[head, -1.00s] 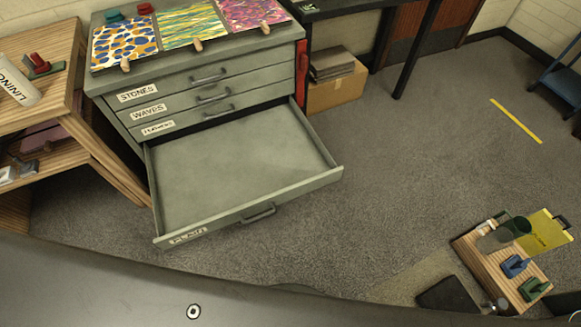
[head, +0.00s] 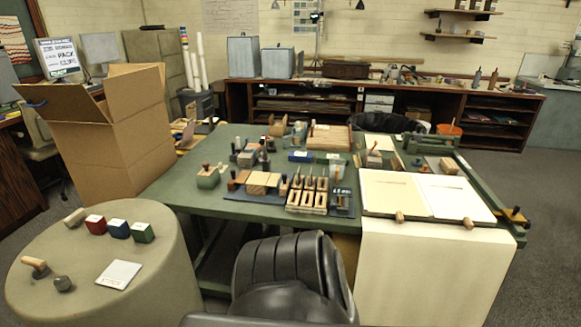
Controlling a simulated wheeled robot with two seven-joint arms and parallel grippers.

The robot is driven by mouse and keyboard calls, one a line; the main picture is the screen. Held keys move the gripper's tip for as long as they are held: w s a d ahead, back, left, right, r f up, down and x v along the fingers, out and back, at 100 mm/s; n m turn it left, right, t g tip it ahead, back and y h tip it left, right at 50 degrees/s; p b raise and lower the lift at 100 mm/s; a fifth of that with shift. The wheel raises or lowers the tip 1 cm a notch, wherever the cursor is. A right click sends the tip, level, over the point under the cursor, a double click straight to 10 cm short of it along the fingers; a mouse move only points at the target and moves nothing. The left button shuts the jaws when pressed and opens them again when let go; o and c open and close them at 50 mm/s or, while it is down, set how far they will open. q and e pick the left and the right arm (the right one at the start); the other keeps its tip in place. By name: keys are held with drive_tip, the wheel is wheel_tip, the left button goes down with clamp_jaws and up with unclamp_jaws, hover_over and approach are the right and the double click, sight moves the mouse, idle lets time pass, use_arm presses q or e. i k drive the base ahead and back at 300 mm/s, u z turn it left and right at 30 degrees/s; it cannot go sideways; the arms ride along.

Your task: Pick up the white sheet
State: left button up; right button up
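Two pale sheets lie side by side at the front right of the green worktable: a cream sheet (head: 394,192) and a whiter sheet (head: 456,198). Each has a small wooden peg at its front edge. A larger off-white sheet or panel (head: 430,270) hangs below them at the table's front. A small white square (head: 119,273) lies on the rounded beige table. I cannot tell which of these is the white sheet of the task. Neither of my grippers is in view.
The green worktable (head: 228,213) is crowded with wooden blocks and stamps. A black chair (head: 290,275) stands in front of it. A cardboard box (head: 120,140) stands at the left. The beige table (head: 60,300) holds several small blocks and tools. Grey floor is free at right.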

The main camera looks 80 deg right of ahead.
sight(450, 198)
drive_tip(key=z, duration=4.45)
